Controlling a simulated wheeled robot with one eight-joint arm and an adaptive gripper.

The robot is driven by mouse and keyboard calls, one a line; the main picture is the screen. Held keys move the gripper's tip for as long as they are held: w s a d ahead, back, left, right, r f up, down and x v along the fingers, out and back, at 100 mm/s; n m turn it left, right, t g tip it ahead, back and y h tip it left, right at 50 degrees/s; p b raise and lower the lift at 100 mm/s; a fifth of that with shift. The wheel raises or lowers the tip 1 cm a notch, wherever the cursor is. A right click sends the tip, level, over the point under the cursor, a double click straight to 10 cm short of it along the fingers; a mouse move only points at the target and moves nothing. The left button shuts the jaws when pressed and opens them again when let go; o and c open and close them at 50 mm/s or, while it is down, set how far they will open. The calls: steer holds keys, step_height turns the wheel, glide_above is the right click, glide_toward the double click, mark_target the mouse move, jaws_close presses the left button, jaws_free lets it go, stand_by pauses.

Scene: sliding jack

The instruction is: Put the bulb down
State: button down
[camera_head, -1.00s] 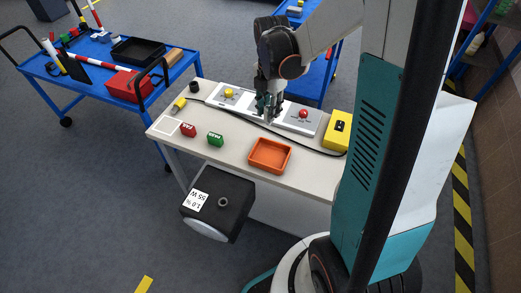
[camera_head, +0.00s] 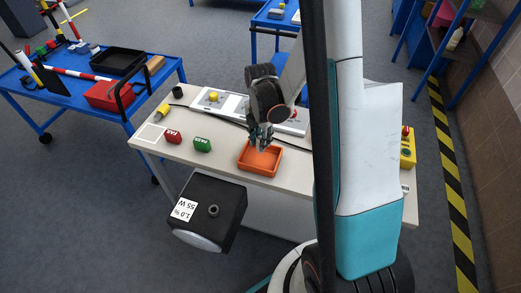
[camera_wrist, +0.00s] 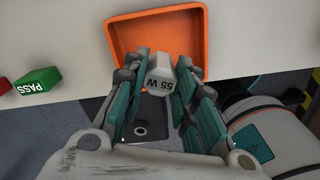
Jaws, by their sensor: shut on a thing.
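My gripper (camera_head: 262,143) is over the orange tray (camera_head: 262,170) on the table. In the wrist view, my gripper (camera_wrist: 161,60) is shut on the bulb (camera_wrist: 160,76), a pale piece marked "55 W" between the teal fingers. The orange tray (camera_wrist: 118,38) opens just beyond the fingertips there. The bulb is too small and hidden by the fingers to make out in the head view. I cannot tell whether it touches the tray floor. The visible part of the tray looks empty.
A green PASS block (camera_head: 202,145) and a red block (camera_head: 173,136) stand left of the tray. A white-outlined square (camera_head: 151,133) is at the table's left end. A black box (camera_head: 208,212) labelled "1.0 % 55 W" is in front of the table. A dark cable crosses behind the tray.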

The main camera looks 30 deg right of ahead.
steer(key=shift+f+b, duration=0.8)
steer(key=shift+f, duration=1.3)
steer(key=shift+f, duration=0.2)
steer(key=c, duration=1.3)
jaws_free()
steer(key=shift+r, duration=0.15)
step_height(320, 180, up, 12)
steer(key=p, duration=0.4)
